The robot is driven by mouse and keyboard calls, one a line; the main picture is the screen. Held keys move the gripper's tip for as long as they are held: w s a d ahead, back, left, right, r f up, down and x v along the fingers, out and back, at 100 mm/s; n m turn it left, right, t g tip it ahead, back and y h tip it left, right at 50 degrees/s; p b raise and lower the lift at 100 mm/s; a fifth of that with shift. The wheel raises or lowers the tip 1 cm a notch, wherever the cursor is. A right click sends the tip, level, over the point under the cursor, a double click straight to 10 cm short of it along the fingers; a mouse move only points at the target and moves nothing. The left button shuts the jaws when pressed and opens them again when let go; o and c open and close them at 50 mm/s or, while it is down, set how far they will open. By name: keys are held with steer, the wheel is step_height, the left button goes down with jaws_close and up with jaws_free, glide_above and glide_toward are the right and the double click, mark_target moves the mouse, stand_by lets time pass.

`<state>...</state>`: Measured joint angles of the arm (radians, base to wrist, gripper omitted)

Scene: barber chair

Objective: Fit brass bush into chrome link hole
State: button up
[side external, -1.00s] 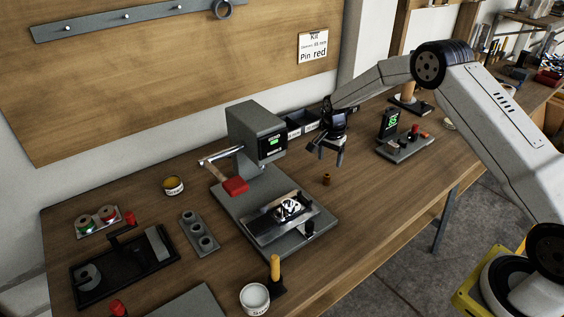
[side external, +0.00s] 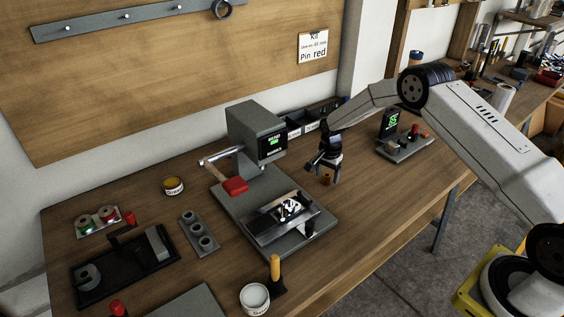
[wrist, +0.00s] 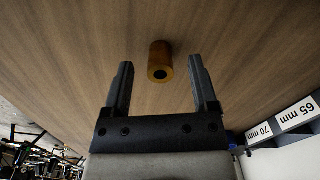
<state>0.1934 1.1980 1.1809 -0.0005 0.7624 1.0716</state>
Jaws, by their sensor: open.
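The brass bush (side external: 326,180) stands alone on the wooden bench, right of the press. In the wrist view the brass bush (wrist: 160,61) shows its round hole and lies between the lines of the two fingers, just beyond the tips. My gripper (side external: 328,170) is open and empty, low over the bench at the bush; its two dark fingers (wrist: 160,77) are apart with no contact visible. The chrome link (side external: 289,208) appears to be the shiny part in the fixture on the press base; its hole is too small to make out.
The grey press (side external: 256,135) with a red-handled lever (side external: 235,186) stands left of my gripper. Labelled bins (side external: 300,124) are behind it. A gauge stand (side external: 404,145) is to the right. A yellow-handled tool (side external: 275,267) and white tin (side external: 255,298) stand in front.

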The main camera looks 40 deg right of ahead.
steer(key=shift+f, duration=0.15)
stand_by(0.4)
jaws_close()
